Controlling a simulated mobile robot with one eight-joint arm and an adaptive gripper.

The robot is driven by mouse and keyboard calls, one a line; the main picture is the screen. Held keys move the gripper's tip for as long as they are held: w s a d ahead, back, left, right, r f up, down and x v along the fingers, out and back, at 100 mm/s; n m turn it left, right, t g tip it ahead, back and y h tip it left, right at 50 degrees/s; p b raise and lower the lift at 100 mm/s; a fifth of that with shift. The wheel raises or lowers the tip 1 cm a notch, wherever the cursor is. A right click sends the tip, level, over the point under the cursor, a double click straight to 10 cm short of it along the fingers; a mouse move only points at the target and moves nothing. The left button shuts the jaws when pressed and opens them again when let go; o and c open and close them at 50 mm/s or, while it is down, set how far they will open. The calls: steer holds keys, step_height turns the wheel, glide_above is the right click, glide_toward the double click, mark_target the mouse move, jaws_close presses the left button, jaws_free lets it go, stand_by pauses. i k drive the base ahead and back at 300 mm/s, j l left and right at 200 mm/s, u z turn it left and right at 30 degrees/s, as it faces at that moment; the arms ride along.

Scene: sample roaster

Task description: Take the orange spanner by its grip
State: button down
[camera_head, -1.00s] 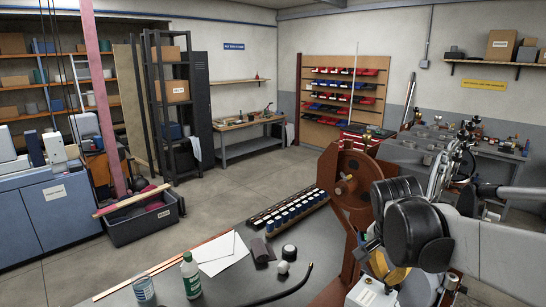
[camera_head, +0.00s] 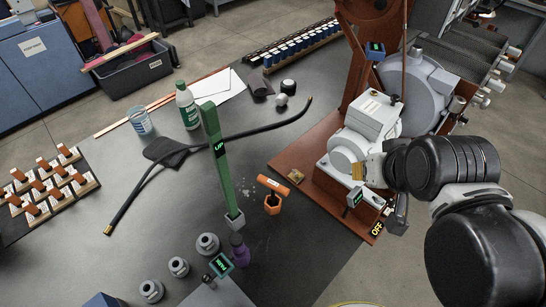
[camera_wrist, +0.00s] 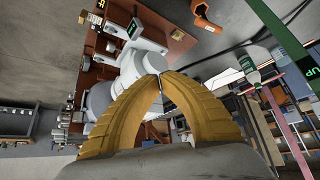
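The orange spanner (camera_head: 272,186) is on the dark bench top near the middle of the head view, left of the brown machine base. Its bar bears a small label, and an orange hexagonal end (camera_head: 272,206) shows just below it. In the wrist view the spanner (camera_wrist: 186,10) is at the top edge, partly cut off. My gripper (camera_head: 358,171) is right of the spanner in the head view, in front of the grey machine and apart from the spanner. In the wrist view the yellow fingers of my gripper (camera_wrist: 161,76) meet at their tips with nothing visible between them.
A green upright post (camera_head: 212,150) marked UP stands left of the spanner, with a purple piece (camera_head: 239,252) below. A black hose (camera_head: 240,134) curves behind. Grey round fittings (camera_head: 207,243) stand front left. The grey machine (camera_head: 370,118) on its brown base (camera_head: 315,160) stands right.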

mark_target(274, 187)
steer(key=i+l+u, duration=0.3)
steer(key=l+u, duration=0.35)
steer(key=i+l+u, duration=0.15)
steer(key=l+u, duration=0.15)
